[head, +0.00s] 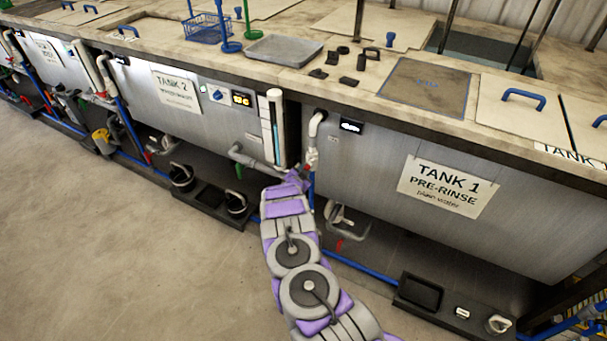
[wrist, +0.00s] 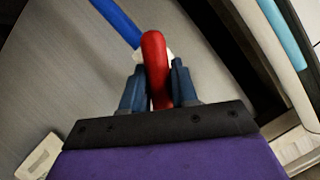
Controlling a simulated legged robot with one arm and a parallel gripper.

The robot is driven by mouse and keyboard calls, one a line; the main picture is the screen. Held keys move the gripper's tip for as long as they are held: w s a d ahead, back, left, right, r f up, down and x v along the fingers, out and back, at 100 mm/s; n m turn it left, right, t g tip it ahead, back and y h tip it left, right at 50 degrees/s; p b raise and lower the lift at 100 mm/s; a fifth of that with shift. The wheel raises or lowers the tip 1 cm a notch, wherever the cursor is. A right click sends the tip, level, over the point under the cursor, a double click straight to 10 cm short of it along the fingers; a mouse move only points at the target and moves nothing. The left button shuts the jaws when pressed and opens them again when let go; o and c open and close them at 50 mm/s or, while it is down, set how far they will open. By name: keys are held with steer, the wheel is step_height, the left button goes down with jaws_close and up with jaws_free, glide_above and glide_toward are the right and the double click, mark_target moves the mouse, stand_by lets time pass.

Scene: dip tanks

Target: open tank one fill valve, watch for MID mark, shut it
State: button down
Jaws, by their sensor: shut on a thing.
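The tank one front (head: 350,235) carries a sign (head: 444,187) reading "TANK 1 PRE-RINSE". My gripper (head: 298,178) is at its left end, beside a blue pipe (head: 311,190). In the wrist view my gripper (wrist: 158,85) has its two blue-grey fingers on either side of a red valve handle (wrist: 156,62), shut on it. The handle sits by a blue pipe (wrist: 118,20); its valve body is mostly hidden. A tall white gauge (head: 275,120) with a bluish strip stands left of tank one. No MID mark or level is readable.
A pale pipe (head: 314,128) and a small dark display (head: 351,126) are above my gripper. Tank two (head: 205,120) is left. Under tank one are a drain pipe with red handle (head: 340,245) and a dark tray (head: 420,292). The floor at left is clear.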

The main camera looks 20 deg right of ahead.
steer(key=n+b, duration=0.1)
steer(key=n+g, duration=0.1)
steer(key=n, duration=0.1)
steer(key=shift+a+f+g+h+b, duration=0.2)
steer(key=shift+f+g+h+b, duration=0.1)
steer(key=shift+b, duration=0.05)
steer(key=shift+n+g+h, duration=0.4)
steer(key=shift+n+g, duration=0.1)
steer(key=shift+n, duration=0.1)
steer(key=shift+r, duration=0.1)
steer(key=c, duration=1)
jaws_free()
steer(key=shift+o, duration=0.2)
steer(key=shift+r, duration=0.1)
